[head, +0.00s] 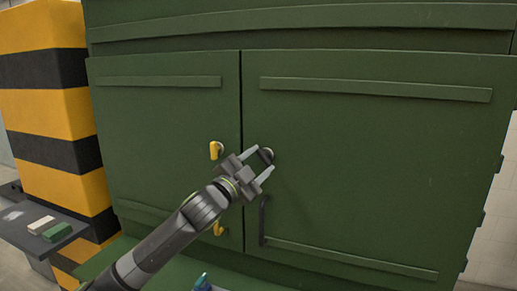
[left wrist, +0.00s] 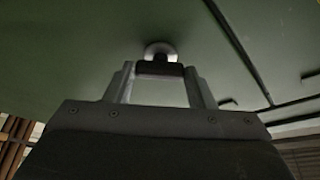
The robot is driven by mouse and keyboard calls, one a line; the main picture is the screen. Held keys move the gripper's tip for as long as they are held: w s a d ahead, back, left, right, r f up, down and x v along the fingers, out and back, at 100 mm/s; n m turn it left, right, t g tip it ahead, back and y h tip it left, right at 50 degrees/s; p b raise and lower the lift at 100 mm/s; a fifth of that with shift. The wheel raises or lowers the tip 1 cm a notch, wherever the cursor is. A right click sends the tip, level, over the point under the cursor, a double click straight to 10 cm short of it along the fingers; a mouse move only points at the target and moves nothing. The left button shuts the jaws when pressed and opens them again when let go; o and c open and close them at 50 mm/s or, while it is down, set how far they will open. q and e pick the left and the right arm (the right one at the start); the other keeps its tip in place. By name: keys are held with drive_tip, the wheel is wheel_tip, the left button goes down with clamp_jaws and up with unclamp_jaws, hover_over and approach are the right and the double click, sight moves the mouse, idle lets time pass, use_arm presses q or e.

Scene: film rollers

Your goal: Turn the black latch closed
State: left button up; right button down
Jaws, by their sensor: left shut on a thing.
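The black latch (head: 267,153) sits on a round pale metal base on the green cabinet's right door (head: 370,150), near the seam between the doors. In the left wrist view the latch (left wrist: 160,69) is a dark bar lying crosswise between my fingertips. My left gripper (head: 261,160) reaches up from below left and is shut on the latch; it also shows in the left wrist view (left wrist: 159,75). The fingers partly hide the latch in the head view. My right gripper is not in view.
Yellow latches (head: 215,150) (head: 219,228) sit on the left door (head: 165,130). A black handle (head: 263,220) stands out below my gripper. A yellow-and-black striped pillar (head: 55,110) is at the left, with a grey shelf (head: 75,222) holding small blocks.

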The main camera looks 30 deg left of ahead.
use_arm(q)
drive_tip(key=m+p, duration=0.1)
drive_tip(key=m, duration=0.1)
drive_tip(key=m+g+h+p, duration=0.1)
drive_tip(key=m+p, duration=0.1)
drive_tip(key=shift+a+r, duration=0.1)
drive_tip(key=shift+r, duration=0.25)
drive_tip(key=shift+f+m+g+p, duration=0.1)
drive_tip(key=shift+m+g+p, duration=0.75)
drive_tip(key=shift+m, duration=1.05)
drive_tip(key=o, duration=1)
drive_tip(key=shift+s, duration=0.1)
